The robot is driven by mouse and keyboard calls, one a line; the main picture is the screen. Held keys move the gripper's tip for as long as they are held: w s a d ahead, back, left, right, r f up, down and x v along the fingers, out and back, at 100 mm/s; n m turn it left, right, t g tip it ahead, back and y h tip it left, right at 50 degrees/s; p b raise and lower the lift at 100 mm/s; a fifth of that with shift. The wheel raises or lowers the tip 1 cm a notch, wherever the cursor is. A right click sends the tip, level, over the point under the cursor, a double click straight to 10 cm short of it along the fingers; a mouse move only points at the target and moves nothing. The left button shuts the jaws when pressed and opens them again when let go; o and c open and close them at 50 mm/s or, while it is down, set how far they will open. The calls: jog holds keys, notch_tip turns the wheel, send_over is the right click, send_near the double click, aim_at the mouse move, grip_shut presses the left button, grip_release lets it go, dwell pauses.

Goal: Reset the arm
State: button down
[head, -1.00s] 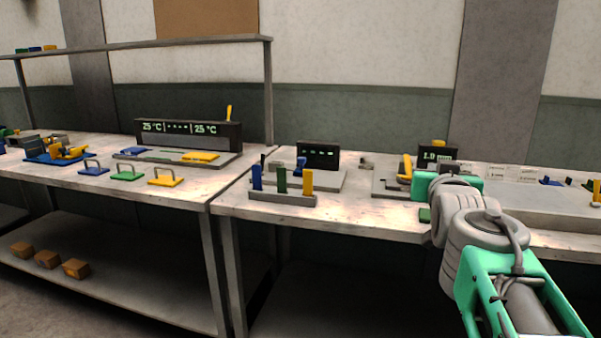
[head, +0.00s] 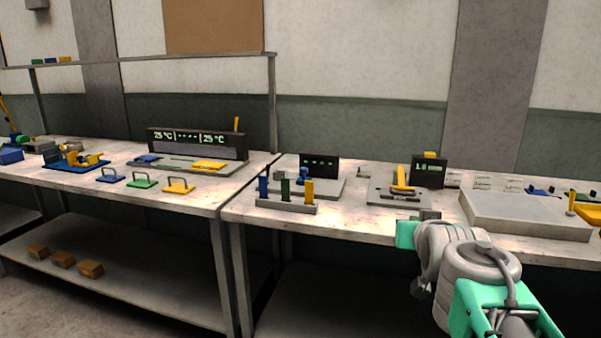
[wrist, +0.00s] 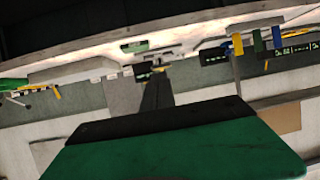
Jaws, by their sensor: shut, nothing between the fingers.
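My arm (head: 480,262) is folded low at the right in the head view, in front of the right bench. My gripper (wrist: 158,84) shows in the wrist view as two dark fingers held together beyond its green casing (wrist: 180,150), with nothing between them. In the head view its fingers cannot be made out. The wrist view is upside down and looks across the bench toward the wall.
The right bench (head: 345,222) carries a rack with blue, green and yellow posts (head: 287,206), a fixture with a yellow lever (head: 398,196) and a grey plate (head: 525,214). The left bench holds handled plates (head: 143,181) and a temperature display (head: 197,144). Bench edges lie near my arm.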

jog(key=s+a+f+n+g+y+p, duration=0.1)
jog(key=s+a+f+g+p, duration=0.1)
jog(key=s+p, duration=0.3)
jog(key=s+a+f+g+y+p, duration=0.1)
jog(key=s+a+g+p, duration=0.3)
jog(key=s, duration=0.5)
jog(key=s+a+f+n+g+p, duration=0.1)
jog(key=s+a+f+g+p, duration=0.2)
jog(key=s+p, duration=0.4)
jog(key=shift+f+n+g+y, duration=0.3)
jog(key=shift+g+y, duration=0.1)
jog(key=shift+g, duration=0.1)
